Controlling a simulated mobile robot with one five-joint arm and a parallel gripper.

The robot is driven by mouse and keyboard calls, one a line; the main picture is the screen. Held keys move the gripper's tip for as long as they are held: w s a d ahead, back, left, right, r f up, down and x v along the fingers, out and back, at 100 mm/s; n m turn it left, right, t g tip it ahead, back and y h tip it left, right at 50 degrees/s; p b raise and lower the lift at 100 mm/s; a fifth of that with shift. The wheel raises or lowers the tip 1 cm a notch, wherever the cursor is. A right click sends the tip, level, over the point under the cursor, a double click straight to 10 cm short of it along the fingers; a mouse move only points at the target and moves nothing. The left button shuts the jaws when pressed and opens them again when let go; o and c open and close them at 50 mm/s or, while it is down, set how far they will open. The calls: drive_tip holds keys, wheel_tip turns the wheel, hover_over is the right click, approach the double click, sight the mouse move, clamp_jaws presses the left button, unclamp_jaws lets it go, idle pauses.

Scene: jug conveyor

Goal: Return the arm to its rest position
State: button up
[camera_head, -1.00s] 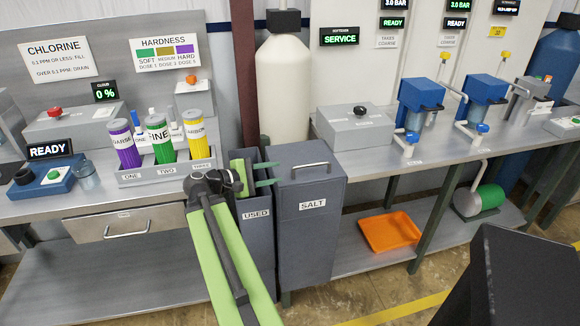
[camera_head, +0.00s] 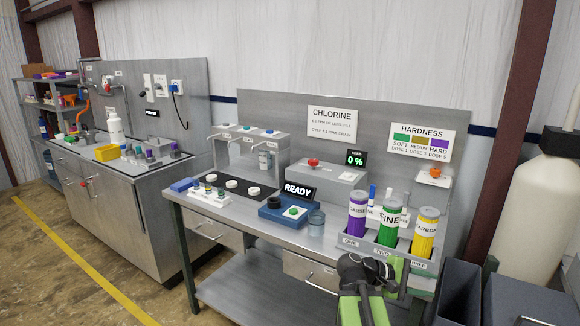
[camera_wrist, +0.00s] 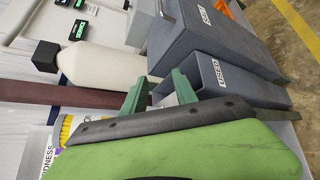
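My gripper (camera_wrist: 160,82) shows in the wrist view as two dark green fingers with a clear gap between them. It is open and nothing is between the fingers. The fingers point toward the dark bin labelled USED (camera_wrist: 250,91); I cannot tell if they touch it. In the head view, my folded arm is at the bottom, right of centre, in front of the cartridge rack. The fingers cannot be made out clearly there.
Purple (camera_head: 356,216), green (camera_head: 389,226) and yellow (camera_head: 426,232) cartridges stand in a rack close behind my arm. A grey bench (camera_head: 250,232) extends left. Dark bins (camera_head: 528,302) and a cream tank (camera_head: 530,205) stand right. The floor (camera_head: 75,275) at left is clear.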

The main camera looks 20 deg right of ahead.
drive_tip(key=w+a+f+t+y+p, duration=0.1)
drive_tip(key=w+a+f+y, duration=0.15)
drive_tip(key=a, duration=0.45)
drive_tip(key=w+a+f+n+t+y+p, duration=0.1)
drive_tip(key=w+a+t, duration=0.1)
drive_tip(key=w+a, duration=0.35)
drive_tip(key=w+a+f+t+y+p, duration=0.1)
drive_tip(key=w+a+f+y, duration=0.1)
drive_tip(key=a, duration=0.7)
drive_tip(key=a+f+m+y, duration=0.2)
drive_tip(key=a+y, duration=0.2)
drive_tip(key=a, duration=0.5)
drive_tip(key=a+f+m+y+p, duration=0.1)
drive_tip(key=a+f+m+y, duration=0.1)
drive_tip(key=a, duration=0.8)
drive_tip(key=shift+a+f+y, duration=0.3)
drive_tip(key=shift+f+y, duration=0.25)
drive_tip(key=shift+y, duration=0.5)
